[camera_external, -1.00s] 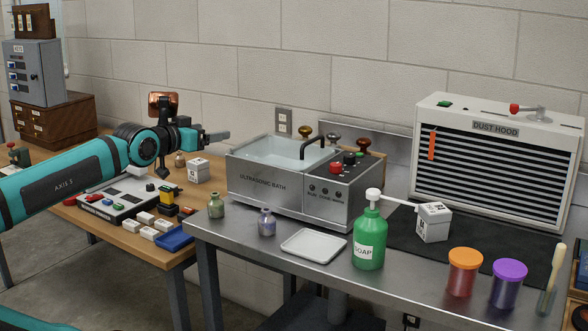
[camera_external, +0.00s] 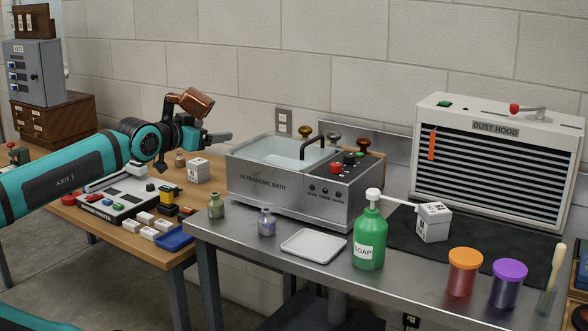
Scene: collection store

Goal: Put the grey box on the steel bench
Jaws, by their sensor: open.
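A small pale grey-white box (camera_external: 198,171) with black print stands on the wooden table, left of the ultrasonic bath. A similar pale box (camera_external: 433,222) sits on the black mat on the steel bench (camera_external: 265,262). I cannot tell by colour which one is the grey box. My gripper (camera_external: 225,137) is open, with nothing seen between its jaws. It is in the air above and to the right of the box on the wooden table, apart from it.
The ultrasonic bath (camera_external: 262,187), a white tray (camera_external: 313,246), a green soap bottle (camera_external: 369,240), small bottles and two lidded jars crowd the steel bench. The dust hood (camera_external: 497,160) stands behind. A control panel (camera_external: 118,198) and small blocks lie on the wooden table.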

